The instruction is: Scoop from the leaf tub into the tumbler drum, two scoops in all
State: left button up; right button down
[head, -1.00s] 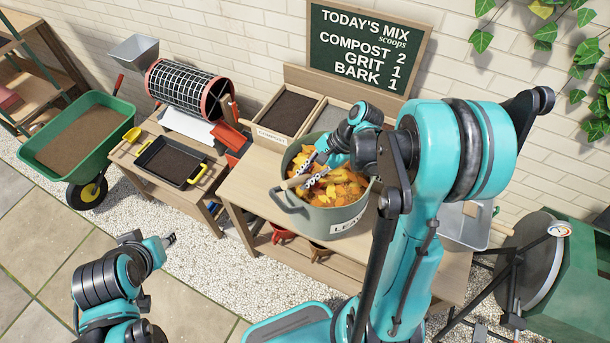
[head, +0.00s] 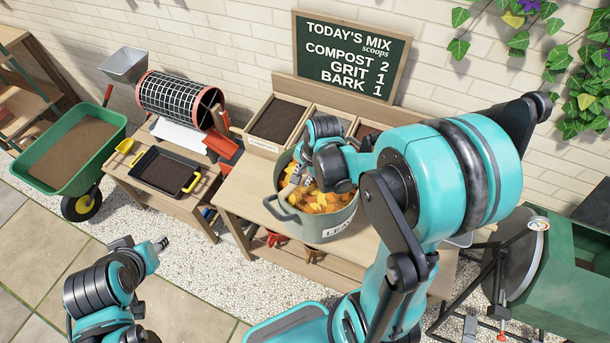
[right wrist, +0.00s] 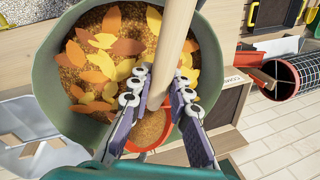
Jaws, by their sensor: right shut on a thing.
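The leaf tub (head: 330,230) is a round grey-green pot of orange and yellow leaves on the wooden bench. In the right wrist view the tub (right wrist: 48,85) also shows brown crumbly material. My right gripper (right wrist: 160,95) is shut on the wooden handle (right wrist: 177,30) of a scoop, inside the tub's mouth. Below the fingers an orange-red rim (right wrist: 133,146) shows around brown material; it looks like the scoop's head, partly hidden. The tumbler drum (head: 560,265) is green, on a stand at the right edge. My left gripper (head: 160,244) hangs over the paving, apart from everything; its jaw state is unclear.
Wooden bins, one with dark compost (head: 278,120), stand behind the tub. A mesh drum (head: 180,97), a black tray (head: 165,170) and a green wheelbarrow (head: 70,150) are at left. A chalkboard (head: 350,58) stands at the back. Paving in front is clear.

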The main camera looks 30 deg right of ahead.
jog(key=shift+a+r+p, duration=0.15)
jog(key=shift+r+p, duration=0.15)
jog(key=shift+r, duration=0.3)
jog(key=shift+s+a+r+h+p, duration=0.15)
jog(key=shift+a+r+p, duration=0.1)
jog(key=shift+r+p, duration=0.3)
jog(key=shift+a+r+h+p, duration=0.2)
jog(key=shift+r+p, duration=0.15)
jog(key=shift+r, duration=0.3)
jog(key=shift+a+r+h+p, duration=0.2)
jog(key=shift+r+p, duration=0.35)
jog(key=shift+r, duration=0.2)
jog(key=shift+a+r+h+p, duration=0.1)
jog(key=shift+a+r+p, duration=0.05)
jog(key=shift+r+p, duration=0.5)
